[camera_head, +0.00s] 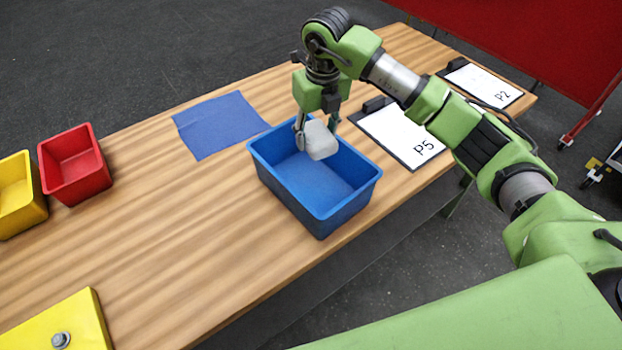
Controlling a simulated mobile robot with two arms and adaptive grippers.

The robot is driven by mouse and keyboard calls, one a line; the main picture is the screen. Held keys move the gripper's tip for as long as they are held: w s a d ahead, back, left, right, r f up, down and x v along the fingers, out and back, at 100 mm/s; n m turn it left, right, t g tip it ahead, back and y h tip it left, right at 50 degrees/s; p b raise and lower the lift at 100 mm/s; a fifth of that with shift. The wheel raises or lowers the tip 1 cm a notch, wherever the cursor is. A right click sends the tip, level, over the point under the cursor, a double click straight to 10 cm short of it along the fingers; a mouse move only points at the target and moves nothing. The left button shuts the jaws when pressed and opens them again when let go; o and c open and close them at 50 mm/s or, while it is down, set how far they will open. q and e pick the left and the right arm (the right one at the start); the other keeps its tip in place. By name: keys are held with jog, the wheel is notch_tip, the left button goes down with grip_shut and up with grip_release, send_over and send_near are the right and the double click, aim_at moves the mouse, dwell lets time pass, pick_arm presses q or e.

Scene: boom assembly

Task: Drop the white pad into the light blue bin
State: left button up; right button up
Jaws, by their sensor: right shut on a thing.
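The white pad (321,141) is a small pale block with rounded edges. My right gripper (316,130) points down and is shut on it, holding it over the back part of the blue bin. The light blue bin (322,222) is an open blue rectangular box on the wooden table. Its visible floor is empty; part of its back wall is hidden behind the pad and gripper. I cannot tell exactly how far the pad is above the bin's floor. My left gripper is not in view.
A blue cloth (217,124) lies flat left of the bin. A red bin (75,165) and a yellow bin (19,193) stand at the left. Boards marked P5 (395,137) and P2 (484,84) lie at the right. The middle of the wooden table (180,230) is clear.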

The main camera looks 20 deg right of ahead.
jog(key=f, duration=0.2)
jog(key=f+b, duration=0.1)
jog(key=shift+w, duration=0.25)
jog(key=shift+w+f+b, duration=0.1)
jog(key=shift+f+b, duration=0.25)
jog(key=shift+f, duration=0.45)
jog(key=o, duration=1.2)
jog(key=shift+c, duration=0.2)
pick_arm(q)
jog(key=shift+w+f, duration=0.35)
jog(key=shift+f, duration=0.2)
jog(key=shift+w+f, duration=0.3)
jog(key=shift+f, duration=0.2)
pick_arm(e)
jog(key=r, duration=0.4)
jog(key=s+r, duration=0.1)
jog(key=r, duration=0.7)
jog(key=shift+s+d, duration=0.2)
